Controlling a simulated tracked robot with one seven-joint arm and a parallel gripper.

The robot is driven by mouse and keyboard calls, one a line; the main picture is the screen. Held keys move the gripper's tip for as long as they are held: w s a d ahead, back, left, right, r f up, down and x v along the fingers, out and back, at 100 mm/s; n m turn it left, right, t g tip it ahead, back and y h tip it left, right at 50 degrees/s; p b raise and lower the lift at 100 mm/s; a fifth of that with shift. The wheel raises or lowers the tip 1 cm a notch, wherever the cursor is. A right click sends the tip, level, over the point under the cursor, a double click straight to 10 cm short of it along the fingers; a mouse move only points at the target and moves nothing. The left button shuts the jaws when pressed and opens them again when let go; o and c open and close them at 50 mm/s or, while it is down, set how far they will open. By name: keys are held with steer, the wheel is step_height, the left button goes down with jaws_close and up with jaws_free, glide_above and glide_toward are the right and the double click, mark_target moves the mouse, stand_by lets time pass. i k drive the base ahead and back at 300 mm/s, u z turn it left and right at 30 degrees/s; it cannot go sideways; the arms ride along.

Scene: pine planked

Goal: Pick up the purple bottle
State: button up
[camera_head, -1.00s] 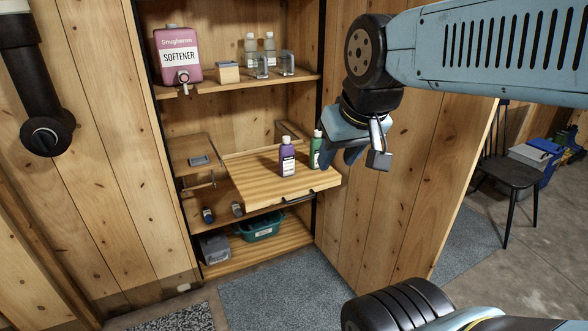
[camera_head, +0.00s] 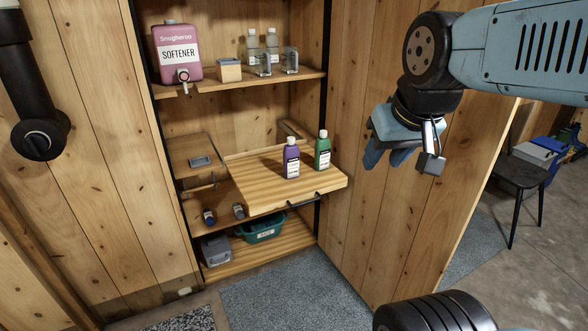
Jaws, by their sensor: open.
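The purple bottle (camera_head: 291,160) stands upright on a pulled-out wooden board (camera_head: 262,192) in the cupboard. It has a white cap and a pale label. A green bottle (camera_head: 322,151) with a white cap stands close to its right, with a narrow gap between them. My gripper (camera_head: 388,160) hangs to the right of both bottles, in front of the wooden door, apart from them. Its fingers are open and I see nothing between them.
The shelf above (camera_head: 240,84) holds a pink softener container (camera_head: 177,55), clear bottles and glasses. A teal tub (camera_head: 262,230) sits below the board. The wooden door (camera_head: 370,225) stands open on the right. A dark chair (camera_head: 520,178) is farther right.

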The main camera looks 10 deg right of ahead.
mark_target(290, 152)
steer(key=i, duration=0.95)
steer(key=z, duration=0.85)
steer(key=k, duration=0.7)
steer(key=u, duration=0.25)
